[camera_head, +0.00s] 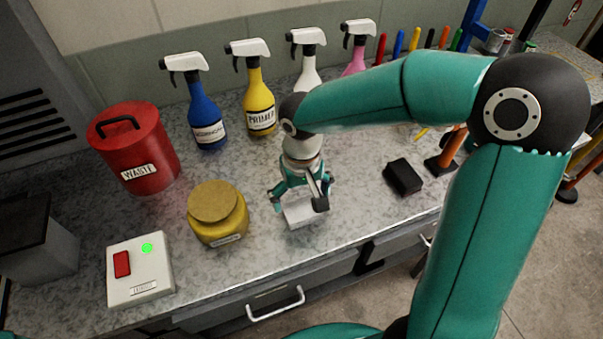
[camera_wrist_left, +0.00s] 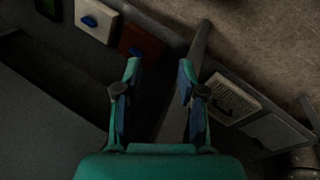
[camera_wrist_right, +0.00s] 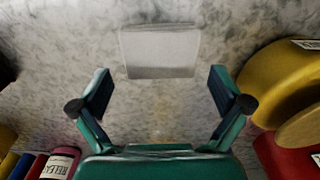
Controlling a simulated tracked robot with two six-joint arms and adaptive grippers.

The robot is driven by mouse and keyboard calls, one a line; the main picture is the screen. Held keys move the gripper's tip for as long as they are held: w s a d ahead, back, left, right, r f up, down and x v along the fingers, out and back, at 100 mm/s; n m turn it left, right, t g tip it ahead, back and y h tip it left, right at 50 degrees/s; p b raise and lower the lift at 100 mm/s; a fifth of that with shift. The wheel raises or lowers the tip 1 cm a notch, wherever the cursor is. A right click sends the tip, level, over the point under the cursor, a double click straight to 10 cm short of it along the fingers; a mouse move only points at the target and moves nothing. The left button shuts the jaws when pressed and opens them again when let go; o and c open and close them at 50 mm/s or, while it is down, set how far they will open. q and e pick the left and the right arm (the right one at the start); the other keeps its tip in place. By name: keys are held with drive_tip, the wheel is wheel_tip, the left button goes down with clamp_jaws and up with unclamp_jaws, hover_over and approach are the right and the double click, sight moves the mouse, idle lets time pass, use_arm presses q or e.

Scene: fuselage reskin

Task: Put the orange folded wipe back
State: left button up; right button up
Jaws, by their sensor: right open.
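I cannot make out an orange folded wipe in any view. A pale grey-white square, perhaps a folded wipe or tray, lies on the counter beneath my right gripper (camera_head: 298,198) in the head view. The pale square (camera_wrist_right: 160,52) also shows in the right wrist view, ahead of my right gripper (camera_wrist_right: 160,82), whose fingers are wide apart with nothing between them. My left gripper (camera_wrist_left: 158,78) shows only in its own wrist view, its fingers apart and empty, above a dim area by a cabinet and floor.
A yellow jar (camera_head: 217,213), red waste can (camera_head: 148,160) and switch box (camera_head: 138,270) stand left of the right gripper. Spray bottles (camera_head: 205,115) line the back. A black block (camera_head: 403,177) lies to the right. Counter (camera_head: 350,215) between is clear.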

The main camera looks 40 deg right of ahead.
sight(302, 206)
wheel_tip(302, 206, up, 10)
drive_tip(key=shift+f, duration=0.15)
idle(0.6)
